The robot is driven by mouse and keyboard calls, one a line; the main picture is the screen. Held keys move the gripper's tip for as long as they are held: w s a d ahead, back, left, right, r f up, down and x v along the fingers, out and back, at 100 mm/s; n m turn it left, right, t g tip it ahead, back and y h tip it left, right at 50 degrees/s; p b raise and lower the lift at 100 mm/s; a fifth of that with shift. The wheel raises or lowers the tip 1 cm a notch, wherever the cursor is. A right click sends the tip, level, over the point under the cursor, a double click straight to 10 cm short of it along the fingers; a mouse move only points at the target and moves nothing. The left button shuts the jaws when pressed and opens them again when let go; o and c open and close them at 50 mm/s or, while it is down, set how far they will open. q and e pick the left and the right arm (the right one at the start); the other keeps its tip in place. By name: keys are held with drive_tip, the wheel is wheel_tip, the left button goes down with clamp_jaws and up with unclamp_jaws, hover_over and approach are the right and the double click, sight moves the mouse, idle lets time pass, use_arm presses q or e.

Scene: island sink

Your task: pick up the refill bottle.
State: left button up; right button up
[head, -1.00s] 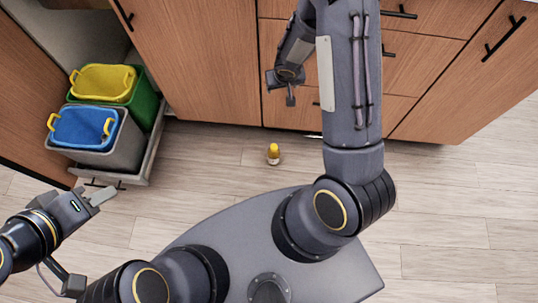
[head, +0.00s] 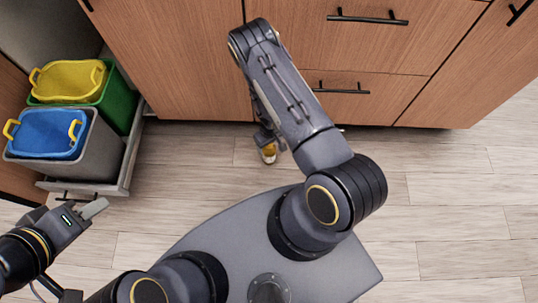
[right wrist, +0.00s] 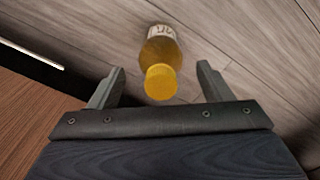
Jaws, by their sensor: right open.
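The refill bottle (head: 268,154) stands on the wooden floor in front of the cabinets, partly hidden by my right arm in the head view. In the right wrist view the bottle (right wrist: 161,52) shows its yellow cap, amber body and white label. My right gripper (right wrist: 160,82) is open, with the yellow cap showing between its two fingers; I cannot tell whether it touches. In the head view the right gripper is mostly hidden behind its arm, close to the bottle. My left gripper (head: 92,208) is at the lower left, away from the bottle; its jaw opening is unclear.
A pulled-out drawer (head: 85,188) at the left holds a blue bin (head: 45,134) and a yellow bin (head: 68,80) in larger grey and green containers. Wooden cabinets (head: 170,60) with black handles close off the back. The floor at the right is clear.

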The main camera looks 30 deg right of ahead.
wheel_tip(320, 180, down, 2)
drive_tip(key=shift+f, duration=0.1)
drive_tip(key=c, duration=1.4)
